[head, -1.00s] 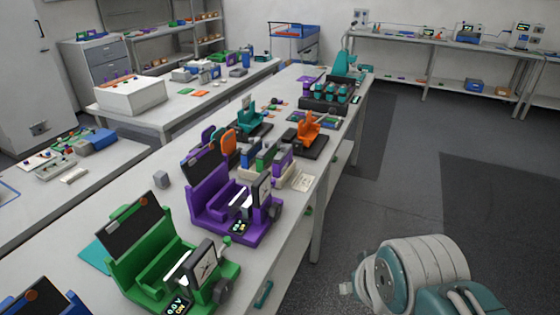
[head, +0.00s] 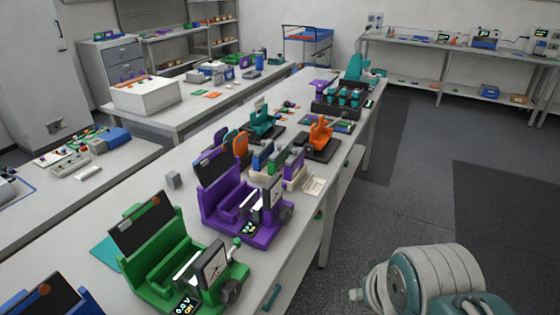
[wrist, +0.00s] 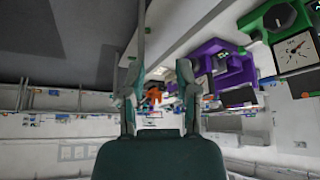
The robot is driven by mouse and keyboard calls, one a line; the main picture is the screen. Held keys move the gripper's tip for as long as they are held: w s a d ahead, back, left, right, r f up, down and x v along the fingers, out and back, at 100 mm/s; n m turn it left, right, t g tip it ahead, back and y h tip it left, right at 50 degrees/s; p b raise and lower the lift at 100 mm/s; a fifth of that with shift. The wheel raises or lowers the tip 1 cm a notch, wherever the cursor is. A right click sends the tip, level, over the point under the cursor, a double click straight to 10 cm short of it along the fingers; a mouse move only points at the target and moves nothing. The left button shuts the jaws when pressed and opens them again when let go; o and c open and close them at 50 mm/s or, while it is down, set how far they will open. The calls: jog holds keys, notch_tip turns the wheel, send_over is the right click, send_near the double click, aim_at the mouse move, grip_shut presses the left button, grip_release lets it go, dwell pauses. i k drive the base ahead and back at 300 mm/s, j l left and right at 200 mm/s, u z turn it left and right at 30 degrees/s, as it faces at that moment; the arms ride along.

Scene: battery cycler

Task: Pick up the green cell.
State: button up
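A holder with several upright blue, grey, green-tinged and purple pieces (head: 276,165) stands mid-bench in the head view. It is too small to tell surely which piece is the green cell. A large green device (head: 150,262) with a dial and a dark panel stands at the near end of the bench, with a purple device (head: 236,208) behind it. In the wrist view my gripper (wrist: 160,78) has its two fingers spread apart with nothing between them. It points across open space, with the bench devices off to the right. In the head view my arm is folded at the bottom right.
The long white bench (head: 112,228) runs away from me, its right edge beside open grey floor (head: 400,215). An orange device (head: 318,138) and a dark rack (head: 345,98) stand farther along. A second table (head: 172,118) is at the left.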

aim_at(273, 167)
jog(key=i+l+u, duration=0.1)
jog(key=u, duration=0.35)
jog(key=i+l+u, duration=0.1)
jog(key=u, duration=0.3)
jog(key=i+l+u, duration=0.1)
jog(key=u, duration=0.35)
jog(key=i+l+u, duration=0.25)
jog(key=l, duration=0.4)
jog(key=l+u, duration=0.2)
jog(key=l, duration=0.5)
jog(key=l+u, duration=0.25)
jog(key=l, duration=0.85)
jog(key=i+l, duration=0.1)
jog(key=l, duration=0.3)
